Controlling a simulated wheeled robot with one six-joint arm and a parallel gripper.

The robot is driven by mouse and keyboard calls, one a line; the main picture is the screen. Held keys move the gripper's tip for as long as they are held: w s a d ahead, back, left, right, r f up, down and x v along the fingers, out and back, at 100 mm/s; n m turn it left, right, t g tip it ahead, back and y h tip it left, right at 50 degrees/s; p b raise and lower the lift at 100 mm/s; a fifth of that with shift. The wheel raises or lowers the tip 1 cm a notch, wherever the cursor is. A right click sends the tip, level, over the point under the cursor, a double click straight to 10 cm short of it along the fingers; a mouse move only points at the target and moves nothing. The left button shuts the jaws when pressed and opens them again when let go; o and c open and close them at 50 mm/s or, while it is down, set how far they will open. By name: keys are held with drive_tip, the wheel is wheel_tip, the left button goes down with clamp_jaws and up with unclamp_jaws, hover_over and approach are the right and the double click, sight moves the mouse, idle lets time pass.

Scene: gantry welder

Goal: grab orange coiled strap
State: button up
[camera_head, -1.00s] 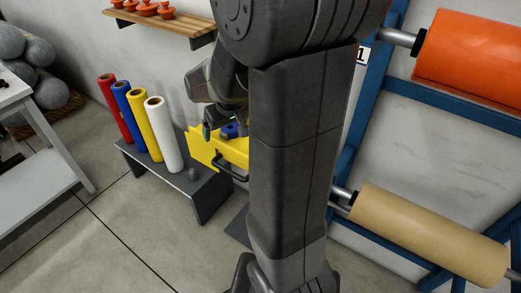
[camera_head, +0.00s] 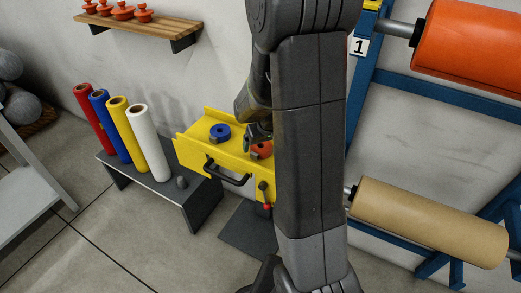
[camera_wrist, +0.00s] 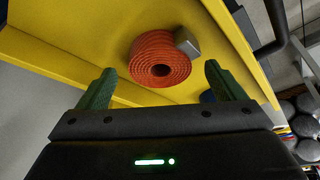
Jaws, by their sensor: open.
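The orange coiled strap (camera_wrist: 160,60) lies on the yellow tray (camera_wrist: 90,50) in the wrist view, with a grey buckle at its edge. In the head view the strap (camera_head: 262,150) is partly hidden behind my arm, on the yellow tray (camera_head: 190,149). My gripper (camera_wrist: 155,88) is open, its two green fingers spread with the strap ahead and between them in the picture. The strap is not held. In the head view my gripper (camera_head: 250,140) is beside the strap, mostly hidden by my arm.
A blue coil (camera_head: 220,132) lies left of the strap. A black handle (camera_head: 228,176) juts from the tray front. A low dark bench (camera_head: 200,188) holds several upright rolls. A blue rack with an orange roll (camera_head: 470,50) and a tan roll (camera_head: 430,222) stands right.

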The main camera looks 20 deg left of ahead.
drive_tip(key=shift+x, duration=0.95)
drive_tip(key=c, duration=1.1)
